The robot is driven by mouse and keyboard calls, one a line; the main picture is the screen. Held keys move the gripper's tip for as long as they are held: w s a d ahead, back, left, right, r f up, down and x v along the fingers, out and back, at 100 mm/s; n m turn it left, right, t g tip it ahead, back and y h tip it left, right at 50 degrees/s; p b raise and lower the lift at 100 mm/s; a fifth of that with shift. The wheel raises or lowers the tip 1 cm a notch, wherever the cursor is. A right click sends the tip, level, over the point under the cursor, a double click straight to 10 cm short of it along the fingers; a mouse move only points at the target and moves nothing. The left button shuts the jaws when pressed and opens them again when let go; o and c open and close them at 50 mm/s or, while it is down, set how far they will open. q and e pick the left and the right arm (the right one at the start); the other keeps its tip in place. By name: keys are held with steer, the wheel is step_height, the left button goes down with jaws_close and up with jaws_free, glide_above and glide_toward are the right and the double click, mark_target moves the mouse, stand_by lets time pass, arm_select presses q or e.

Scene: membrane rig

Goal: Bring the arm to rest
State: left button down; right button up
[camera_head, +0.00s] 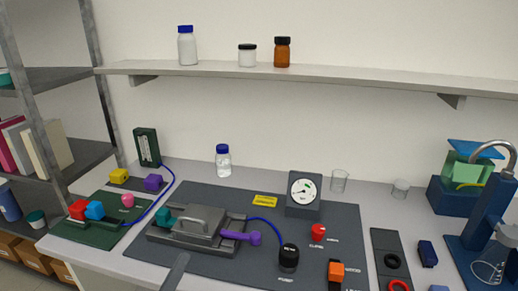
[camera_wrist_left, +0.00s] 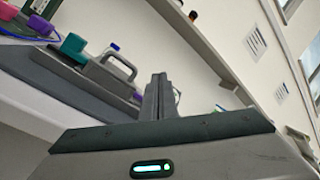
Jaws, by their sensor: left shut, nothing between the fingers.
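My left gripper (camera_head: 176,268) shows only as a grey finger tip at the bottom of the head view, in front of the dark mat. In the left wrist view its two fingers (camera_wrist_left: 157,98) are together, with nothing between them. The membrane rig (camera_head: 195,229), a grey block with an arched handle, lies on the dark mat (camera_head: 345,214). A purple lever (camera_head: 240,238) sticks out on its right and a teal part (camera_head: 164,215) sits on its left. The gripper is apart from the rig as far as I see. My right gripper is not in view.
A dial gauge (camera_head: 304,193), black knob (camera_head: 288,257), red knob (camera_head: 318,232) and orange switch (camera_head: 336,270) stand right of the rig. A green board (camera_head: 92,235) is at left. A wall shelf (camera_head: 300,77) with bottles runs above. A blue stand (camera_head: 486,230) is far right.

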arm_select(q)
steer(key=s+a+f+n+g+y, duration=0.55)
steer(key=a+f+n+y, duration=0.55)
steer(key=n, duration=0.8)
steer(key=s+d+f+n+g+h, duration=0.1)
steer(key=s+d+f+n+g, duration=0.15)
steer(key=s+f+g, duration=0.35)
steer(key=s+d+f+n+g+h, duration=0.2)
steer(key=s+f+n, duration=0.15)
steer(key=s, duration=0.55)
steer(key=s+d+f+n+g+h, duration=0.1)
steer(key=s+d+f+n+g, duration=0.2)
steer(key=s+f, duration=0.3)
step_height(320, 180, down, 28)
steer(key=s+g, duration=0.2)
steer(key=s, duration=0.1)
steer(key=s+a+f, duration=0.2)
steer(key=s+f, duration=0.6)
steer(key=s+a+f, duration=0.1)
steer(key=s+f, duration=0.8)
steer(key=shift+s+a+g+b, duration=0.2)
steer(key=shift+a+g+b, duration=0.15)
